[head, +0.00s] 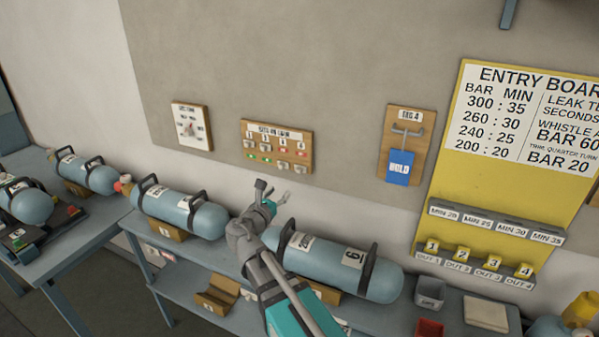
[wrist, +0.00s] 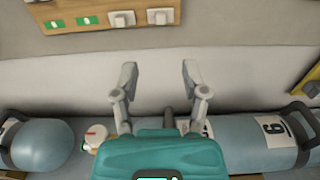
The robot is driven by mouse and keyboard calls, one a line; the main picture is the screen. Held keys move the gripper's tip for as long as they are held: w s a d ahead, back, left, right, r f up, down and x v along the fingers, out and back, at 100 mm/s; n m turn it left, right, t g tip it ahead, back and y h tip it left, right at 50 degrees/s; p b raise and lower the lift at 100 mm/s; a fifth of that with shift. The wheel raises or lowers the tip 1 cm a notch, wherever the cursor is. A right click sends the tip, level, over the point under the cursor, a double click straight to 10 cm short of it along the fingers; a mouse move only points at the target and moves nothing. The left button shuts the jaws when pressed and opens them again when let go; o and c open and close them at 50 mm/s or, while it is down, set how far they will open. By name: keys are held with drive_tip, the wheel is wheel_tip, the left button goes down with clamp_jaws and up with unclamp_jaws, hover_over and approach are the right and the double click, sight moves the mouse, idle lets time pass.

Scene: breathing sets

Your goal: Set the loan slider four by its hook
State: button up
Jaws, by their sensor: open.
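The loan board (head: 277,134) is a small wooden panel on the wall with numbered columns 1 to 4. Sliders one and two sit high, with green showing below them. Slider three (wrist: 121,18) and slider four (head: 300,169) sit low, with red showing above them in the head view. Slider four is the rightmost pale block, also at the top of the wrist view (wrist: 160,16). My gripper (head: 274,192) is open and empty in front of the wall below the board. In the wrist view its fingers (wrist: 159,75) stand apart, below sliders three and four.
To the right hangs a REG.4 board (head: 414,118) with a metal hook and a blue HOLD tag (head: 399,168). Blue cylinders, one marked 6 (head: 340,264), lie on the bench under my arm. A yellow entry board (head: 450,140) stands further right. The wall below the loan board is bare.

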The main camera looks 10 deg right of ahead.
sight(298, 171)
drive_tip(key=x, duration=1.3)
drive_tip(key=shift+w+d, duration=0.1)
drive_tip(key=shift+w, duration=0.1)
drive_tip(key=shift+c, duration=0.3)
clamp_jaws()
